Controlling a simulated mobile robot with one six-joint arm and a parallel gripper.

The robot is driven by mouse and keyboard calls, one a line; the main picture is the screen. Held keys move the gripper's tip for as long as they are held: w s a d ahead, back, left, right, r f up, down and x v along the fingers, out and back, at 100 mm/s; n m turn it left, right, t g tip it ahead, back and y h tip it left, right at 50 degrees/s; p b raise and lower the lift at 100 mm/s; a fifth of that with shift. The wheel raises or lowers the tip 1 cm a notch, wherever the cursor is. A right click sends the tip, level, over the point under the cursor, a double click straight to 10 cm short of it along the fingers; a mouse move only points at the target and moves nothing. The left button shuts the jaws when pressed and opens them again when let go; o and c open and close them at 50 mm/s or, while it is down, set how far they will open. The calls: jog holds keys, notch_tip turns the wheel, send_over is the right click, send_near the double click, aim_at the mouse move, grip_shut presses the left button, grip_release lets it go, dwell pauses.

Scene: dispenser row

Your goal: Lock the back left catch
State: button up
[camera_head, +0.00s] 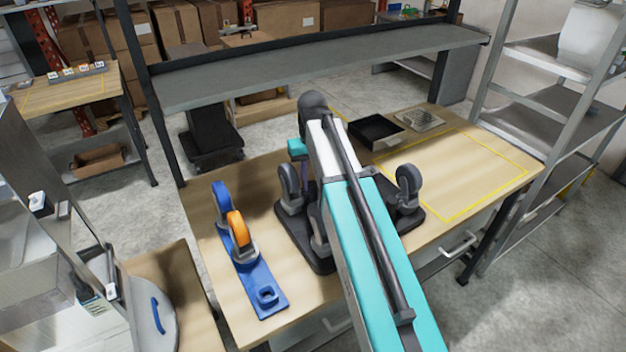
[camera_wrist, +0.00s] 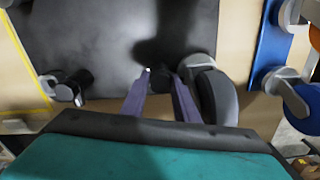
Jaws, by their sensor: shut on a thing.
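A dark base plate (camera_head: 322,264) lies on the wooden workbench with grey-and-black caster wheels standing up from it. Its back left caster (camera_head: 289,184) is just left of my arm; the same caster appears to be the wheel right of my fingers in the wrist view (camera_wrist: 216,94). Another caster (camera_head: 409,186) stands on the plate's right. My gripper (camera_head: 304,178) points down beside the back left caster. In the wrist view its two fingers (camera_wrist: 162,80) are closed around a small dark catch (camera_wrist: 160,77) next to the wheel. My arm hides the plate's middle; the catch's position is unclear.
A blue plate (camera_head: 262,289) with a blue wheel and an orange wheel (camera_head: 237,228) lies on the left of the bench. A black tray (camera_head: 376,132) and a grey grate (camera_head: 418,120) sit at the back. The yellow-outlined area (camera_head: 465,168) on the right is clear.

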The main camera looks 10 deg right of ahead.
aim_at(313, 184)
jog(key=shift+w+d+r+n, duration=0.1)
jog(key=shift+w+n, duration=0.05)
jog(key=shift+n, duration=1.15)
jog(key=o, duration=1.1)
jog(key=shift+c, duration=0.2)
jog(key=shift+r+p, duration=2.65)
jog(key=shift+r, duration=1.3)
